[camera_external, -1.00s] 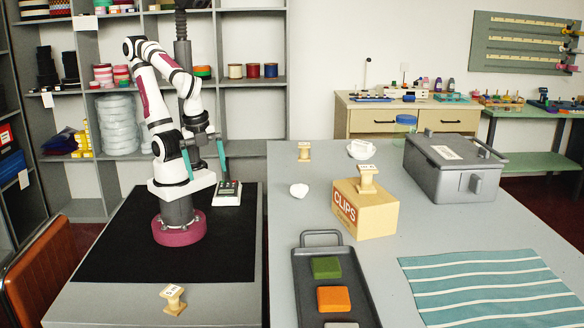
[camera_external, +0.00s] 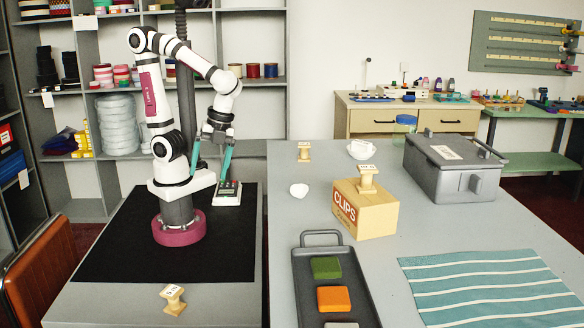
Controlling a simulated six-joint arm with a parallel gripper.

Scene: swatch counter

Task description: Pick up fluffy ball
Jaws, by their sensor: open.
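A small white lump (camera_external: 299,190), which looks like the fluffy ball, sits on the grey counter (camera_external: 290,225), left of the clips box. Its texture is too small to make out. My gripper (camera_external: 208,176) has two teal fingers pointing down, spread apart with nothing seen between them. It hangs over the back of the black mat (camera_external: 125,250), close to the small keypad device (camera_external: 228,193), well to the left of the white lump.
Behind are another spool (camera_external: 304,152) and a white cup-like thing (camera_external: 361,149). A dark tray (camera_external: 305,272) with coloured blocks, a grey toolbox (camera_external: 450,165) and a striped cloth (camera_external: 490,290) stand around.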

